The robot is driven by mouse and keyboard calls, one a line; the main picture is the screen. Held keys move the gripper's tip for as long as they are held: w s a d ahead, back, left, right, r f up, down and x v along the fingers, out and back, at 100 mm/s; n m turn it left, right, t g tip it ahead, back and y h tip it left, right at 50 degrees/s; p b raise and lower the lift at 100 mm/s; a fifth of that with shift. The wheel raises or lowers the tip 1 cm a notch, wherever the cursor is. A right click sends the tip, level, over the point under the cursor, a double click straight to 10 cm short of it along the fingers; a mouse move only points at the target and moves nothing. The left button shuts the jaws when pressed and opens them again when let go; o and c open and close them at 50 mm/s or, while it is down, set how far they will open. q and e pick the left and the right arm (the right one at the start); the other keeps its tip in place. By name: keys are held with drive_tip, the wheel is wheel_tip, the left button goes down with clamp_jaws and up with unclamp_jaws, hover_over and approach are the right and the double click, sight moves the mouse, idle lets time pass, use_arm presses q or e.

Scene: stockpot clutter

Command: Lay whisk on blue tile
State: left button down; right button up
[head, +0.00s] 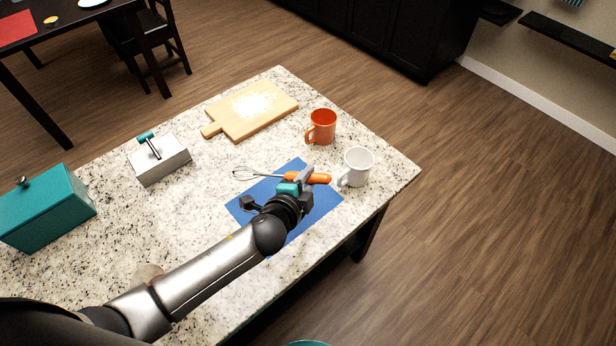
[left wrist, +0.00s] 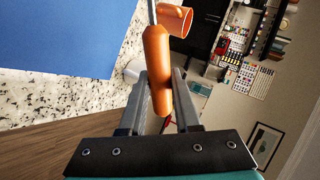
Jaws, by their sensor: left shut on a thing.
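The whisk (head: 321,178) has an orange handle and a wire head that points left in the head view. My left gripper (head: 303,182) is shut on its handle, over the blue tile (head: 318,205). In the left wrist view the orange handle of the whisk (left wrist: 157,70) lies between the fingers of my left gripper (left wrist: 160,95). The blue tile (left wrist: 70,35) fills the upper left there. The tile lies flat on the counter, partly hidden by my arm. I cannot tell whether the whisk touches the tile. My right gripper is not in view.
A white mug (head: 358,167) stands close right of the whisk handle, and an orange mug (head: 321,127) stands behind. A cutting board (head: 250,112), a grey box with a teal handle (head: 160,160) and a teal box (head: 45,210) stand on the speckled counter (head: 190,215).

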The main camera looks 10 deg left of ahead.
use_arm(q)
wheel_tip(320, 180, down, 6)
drive_tip(key=b, duration=0.5)
drive_tip(key=shift+f, duration=0.25)
drive_tip(key=c, duration=0.5)
unclamp_jaws()
drive_tip(key=shift+c, duration=0.2)
drive_tip(key=p+v, duration=0.2)
drive_tip(key=v, duration=1.3)
drive_tip(key=shift+r, duration=0.1)
